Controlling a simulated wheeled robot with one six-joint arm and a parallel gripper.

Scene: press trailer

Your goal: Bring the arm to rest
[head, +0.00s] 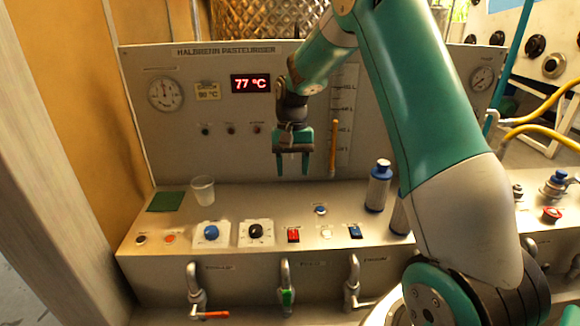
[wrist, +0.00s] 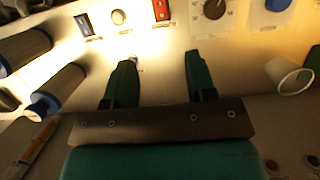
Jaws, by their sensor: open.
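My gripper (head: 292,168) hangs above the back of the sloping control panel (head: 180,230), fingers pointing down. It is open and empty; in the wrist view my gripper (wrist: 158,75) shows two green fingers spread apart with nothing between them. My green and grey arm bends over from the right of the head view and hides part of the upright board (head: 230,140) behind it. The fingers look clear of the panel's knobs and switches.
A translucent cup (head: 203,190) and green pad (head: 165,202) stand at the panel's left. A blue-capped bottle (head: 378,187) stands near my arm, with another partly hidden. Knobs, switches and front taps (head: 287,290) line the panel. The red display (head: 250,84) reads 77 °C.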

